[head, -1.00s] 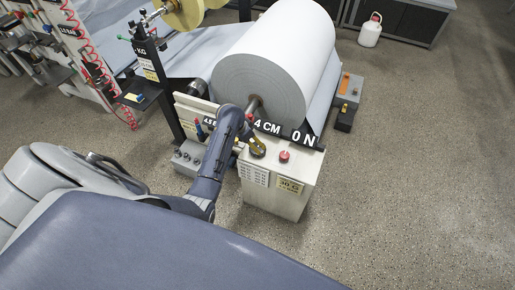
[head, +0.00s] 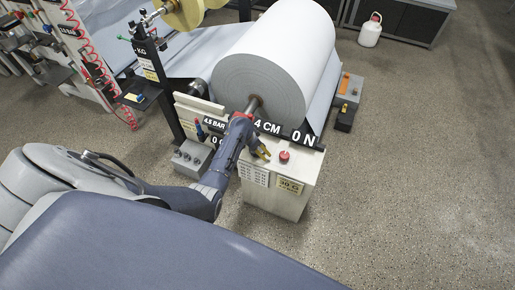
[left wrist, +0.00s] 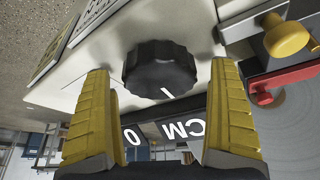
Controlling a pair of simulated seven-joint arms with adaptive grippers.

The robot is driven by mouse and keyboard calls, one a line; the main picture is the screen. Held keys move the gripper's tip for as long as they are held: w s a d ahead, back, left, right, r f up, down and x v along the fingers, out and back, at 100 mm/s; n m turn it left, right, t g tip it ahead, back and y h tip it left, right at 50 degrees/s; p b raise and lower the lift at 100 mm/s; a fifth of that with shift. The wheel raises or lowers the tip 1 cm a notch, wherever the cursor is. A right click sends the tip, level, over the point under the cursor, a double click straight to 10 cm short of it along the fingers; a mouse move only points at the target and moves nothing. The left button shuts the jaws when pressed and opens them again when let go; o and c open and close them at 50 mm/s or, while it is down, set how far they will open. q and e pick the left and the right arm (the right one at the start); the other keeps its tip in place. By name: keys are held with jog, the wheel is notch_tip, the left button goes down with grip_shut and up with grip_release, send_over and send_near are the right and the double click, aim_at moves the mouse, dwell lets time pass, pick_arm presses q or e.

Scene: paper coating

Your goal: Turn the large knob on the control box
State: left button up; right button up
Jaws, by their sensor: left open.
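The control box (head: 280,194) is a pale cabinet with labels on its front, in the middle of the head view. In the left wrist view its large knob (left wrist: 160,69) is black and ribbed with a white mark. My left gripper (head: 264,154) is over the left part of the box top. In the left wrist view its yellow fingers (left wrist: 160,90) are open, one on each side of the knob, with gaps between them and it. In the head view the knob is hidden by the gripper. My right gripper is not in view.
A red button (head: 284,157) sits on the box top, right of the gripper. A black display strip (head: 290,133) runs behind it. A large paper roll (head: 275,70) stands behind the box.

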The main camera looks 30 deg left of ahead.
pick_arm(q)
jog(key=shift+c, duration=0.2)
jog(key=c, duration=1.2)
jog(key=m+h, duration=0.1)
jog(key=m, duration=0.3)
jog(key=shift+a+g, duration=0.1)
jog(key=shift+g, duration=0.3)
jog(key=m, duration=0.2)
jog(key=m+g+h, duration=0.1)
jog(key=m, duration=0.2)
jog(key=shift+g+h, duration=0.3)
jog(key=shift+m, duration=0.4)
jog(key=o, duration=1.2)
jog(key=shift+o, duration=0.2)
jog(key=shift+r, duration=0.1)
